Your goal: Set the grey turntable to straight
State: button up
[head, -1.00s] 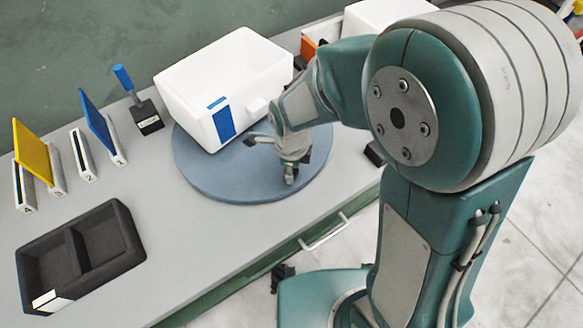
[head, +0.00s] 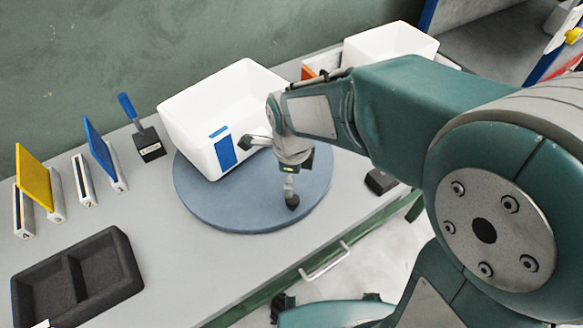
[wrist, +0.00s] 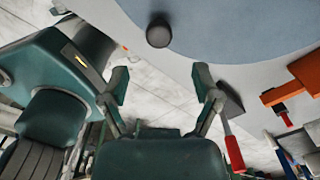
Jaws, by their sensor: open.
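The turntable (head: 240,215) is a round grey-blue disc on the bench, with a white open bin (head: 182,130) on its far left part. The bin has a blue patch on its near side and sits angled to the bench edge. A dark round knob (head: 292,202) stands near the disc's near right rim. It also shows in the wrist view (wrist: 159,32). My gripper (head: 291,172) is above the right part of the disc, close to the knob. In the wrist view my gripper (wrist: 161,83) is open and empty, with the knob ahead of the fingertips, not between them.
A black two-part tray (head: 75,275), yellow (head: 33,175) and blue (head: 98,140) plates in stands and a blue-handled lever (head: 135,115) are on the left. Another white bin (head: 392,48) and orange part (head: 308,73) are behind my arm. A small black block (head: 380,181) is right.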

jog(key=shift+r, duration=1.85)
